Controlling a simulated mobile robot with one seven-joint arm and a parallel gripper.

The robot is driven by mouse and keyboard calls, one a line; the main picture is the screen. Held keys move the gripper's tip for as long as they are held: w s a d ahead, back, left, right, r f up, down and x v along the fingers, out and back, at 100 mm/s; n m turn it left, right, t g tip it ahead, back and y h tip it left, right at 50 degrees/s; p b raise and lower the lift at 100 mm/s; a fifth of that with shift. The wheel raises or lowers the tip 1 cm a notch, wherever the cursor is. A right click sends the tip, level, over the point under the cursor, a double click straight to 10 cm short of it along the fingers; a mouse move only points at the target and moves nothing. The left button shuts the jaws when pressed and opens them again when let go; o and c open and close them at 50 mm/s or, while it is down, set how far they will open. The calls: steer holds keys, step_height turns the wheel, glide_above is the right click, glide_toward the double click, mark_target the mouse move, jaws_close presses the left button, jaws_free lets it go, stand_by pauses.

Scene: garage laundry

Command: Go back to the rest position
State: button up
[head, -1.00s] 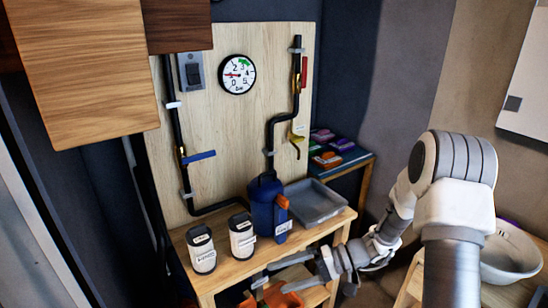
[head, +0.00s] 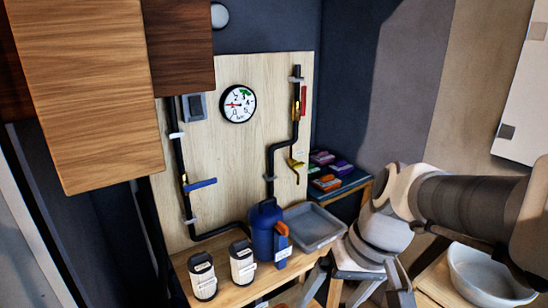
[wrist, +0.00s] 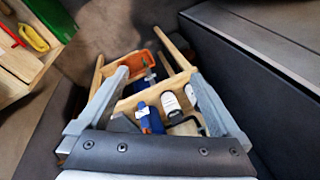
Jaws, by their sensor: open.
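My gripper (wrist: 160,74) is open and empty. Its two grey fingers stand wide apart in the wrist view, with the workbench some way off beyond them. In the head view my arm is folded at the right, and the gripper hangs low near the bottom edge, partly out of the picture. It is to the right of the workbench (head: 226,292) and seems to touch nothing.
On the workbench stand two white bottles (head: 203,276) (head: 242,263), a blue jug (head: 264,232) and a grey tray (head: 314,227). A pipe board (head: 232,155) with a gauge (head: 238,103) rises behind. A white basin (head: 485,272) stands at the right, near my arm.

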steer(key=s+d+r+m+t+h+p, duration=0.1)
steer(key=s+d+r+t+h, duration=0.2)
steer(key=r, duration=0.4)
steer(key=shift+s+d+t+p, duration=0.3)
steer(key=shift+s+d+t, duration=0.4)
steer(key=shift+s+d, duration=0.2)
steer(key=shift+r, duration=0.1)
stand_by(0.8)
